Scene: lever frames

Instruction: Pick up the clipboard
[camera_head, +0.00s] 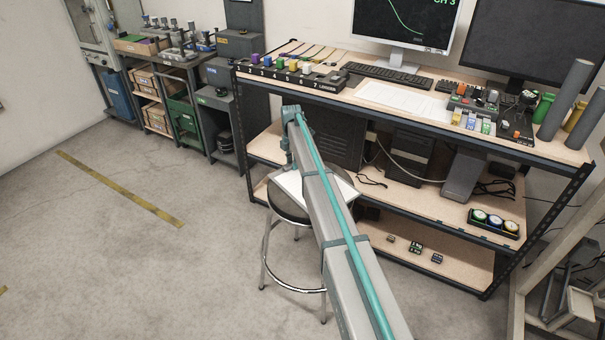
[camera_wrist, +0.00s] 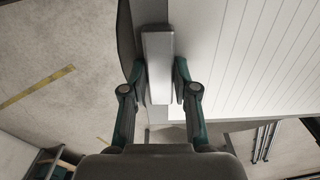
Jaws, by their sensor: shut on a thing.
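The clipboard shows in the head view as a white sheet (camera_head: 291,185) at the round stool's seat, partly hidden behind my arm. In the wrist view its white lined paper (camera_wrist: 245,55) fills the upper right. A grey block-like piece (camera_wrist: 157,65), seemingly the clipboard's clip, lies between my fingers. My gripper (camera_wrist: 160,90) is shut on this piece, with a finger on each side. In the head view my gripper (camera_head: 288,162) is at the stool, mostly hidden by my arm. I cannot tell whether the clipboard still touches the seat.
The stool (camera_head: 265,255) has chrome legs and a foot ring. Right behind it stands a workbench (camera_head: 440,120) with monitors, keyboard and coloured blocks, and lower shelves holding computers. Open concrete floor (camera_head: 130,260) lies to the left, with a yellow stripe (camera_head: 118,188).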

